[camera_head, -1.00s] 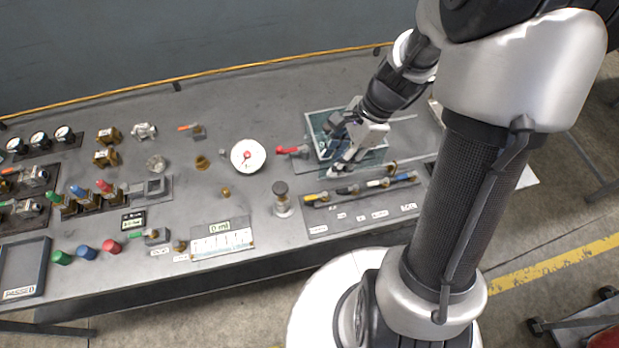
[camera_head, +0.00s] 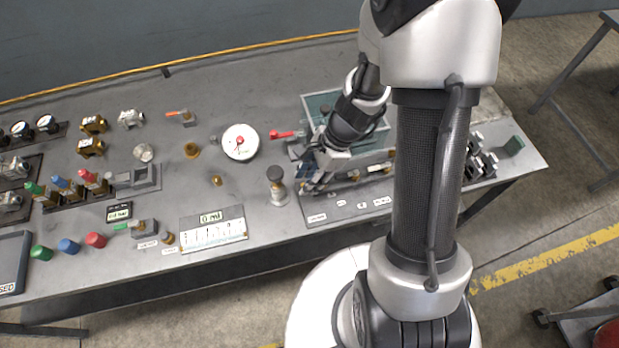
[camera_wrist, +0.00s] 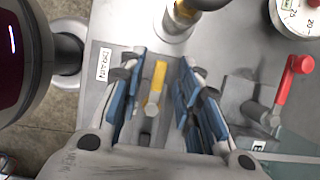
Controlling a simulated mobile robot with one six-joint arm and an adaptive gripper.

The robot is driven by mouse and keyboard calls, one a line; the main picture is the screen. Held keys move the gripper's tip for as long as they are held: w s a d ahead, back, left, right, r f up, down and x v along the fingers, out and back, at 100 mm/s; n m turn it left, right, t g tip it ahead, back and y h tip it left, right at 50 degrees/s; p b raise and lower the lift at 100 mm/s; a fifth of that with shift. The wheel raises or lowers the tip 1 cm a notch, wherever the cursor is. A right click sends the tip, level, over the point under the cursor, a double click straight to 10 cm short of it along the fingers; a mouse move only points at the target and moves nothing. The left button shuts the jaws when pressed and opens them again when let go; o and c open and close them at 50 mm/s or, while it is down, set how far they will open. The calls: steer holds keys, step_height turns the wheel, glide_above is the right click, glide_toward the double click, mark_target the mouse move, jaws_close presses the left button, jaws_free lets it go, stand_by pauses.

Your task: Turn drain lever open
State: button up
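The drain lever is the yellow handle (camera_wrist: 157,80) beside the DRAIN label (camera_wrist: 104,64) in the wrist view. It points toward the top of that picture. My gripper (camera_wrist: 163,68) is open, with one blue-padded finger on each side of the lever and a visible gap to both. In the head view, my gripper (camera_head: 316,172) is over the left end of the row of levers and hides the yellow handle. The DRAIN label's plate (camera_head: 312,226) shows below it.
A knobbed post (camera_head: 277,188) stands just left of my gripper; it also shows near the fingertips in the wrist view (camera_wrist: 174,25). A red-handled valve (camera_head: 287,133) and an open tank (camera_head: 318,101) are behind. A round white dial (camera_head: 240,143) is farther left.

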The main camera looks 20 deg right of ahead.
jaws_close()
stand_by(0.3)
